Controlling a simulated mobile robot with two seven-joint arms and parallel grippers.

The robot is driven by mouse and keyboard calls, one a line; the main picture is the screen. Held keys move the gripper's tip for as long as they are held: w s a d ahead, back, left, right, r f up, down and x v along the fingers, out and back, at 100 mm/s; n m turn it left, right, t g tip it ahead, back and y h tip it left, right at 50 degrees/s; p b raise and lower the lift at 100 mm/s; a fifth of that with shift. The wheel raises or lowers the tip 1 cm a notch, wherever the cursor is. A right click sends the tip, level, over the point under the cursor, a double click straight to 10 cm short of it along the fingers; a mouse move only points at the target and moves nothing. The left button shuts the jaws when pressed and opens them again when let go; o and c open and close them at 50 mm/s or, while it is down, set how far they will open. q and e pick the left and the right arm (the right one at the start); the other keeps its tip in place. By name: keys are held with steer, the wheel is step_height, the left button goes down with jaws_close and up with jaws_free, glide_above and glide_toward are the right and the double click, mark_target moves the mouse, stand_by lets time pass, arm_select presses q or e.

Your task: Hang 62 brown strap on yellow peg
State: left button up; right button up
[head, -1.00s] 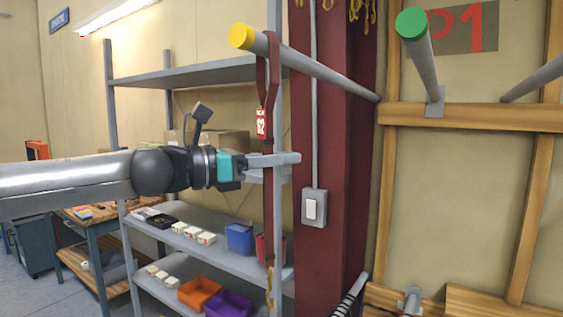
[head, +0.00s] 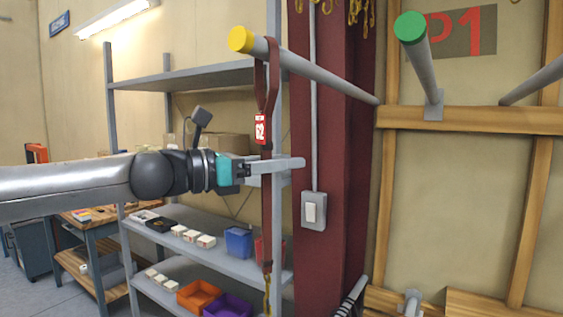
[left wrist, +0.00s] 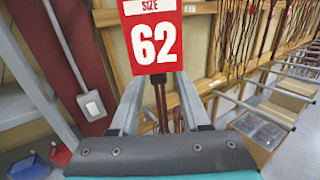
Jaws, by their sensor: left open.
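The brown strap (head: 267,215) hangs by its top loop over the yellow-tipped peg (head: 315,69), close behind the yellow cap (head: 241,39). Its red and white tag (head: 260,129) reads 62; the tag also shows large in the left wrist view (left wrist: 154,38). The strap hangs straight down, with a yellow hook (head: 267,290) at its lower end. My left gripper (head: 298,164) is open below the tag, its fingers on either side of the strap. In the left wrist view the strap (left wrist: 161,105) runs between the spread fingers. My right gripper is not in view.
A green-tipped peg (head: 423,60) stands to the right, by the P1 sign (head: 462,31). A dark red column (head: 330,150) with a switch box (head: 314,211) is behind the strap. A grey shelf (head: 195,75) with bins stands behind my left arm.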

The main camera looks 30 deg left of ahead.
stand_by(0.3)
arm_select(q)
steer(key=b+v, duration=0.7)
steer(key=v, duration=0.8)
steer(key=shift+b, duration=0.3)
stand_by(0.6)
steer(key=shift+a, duration=0.1)
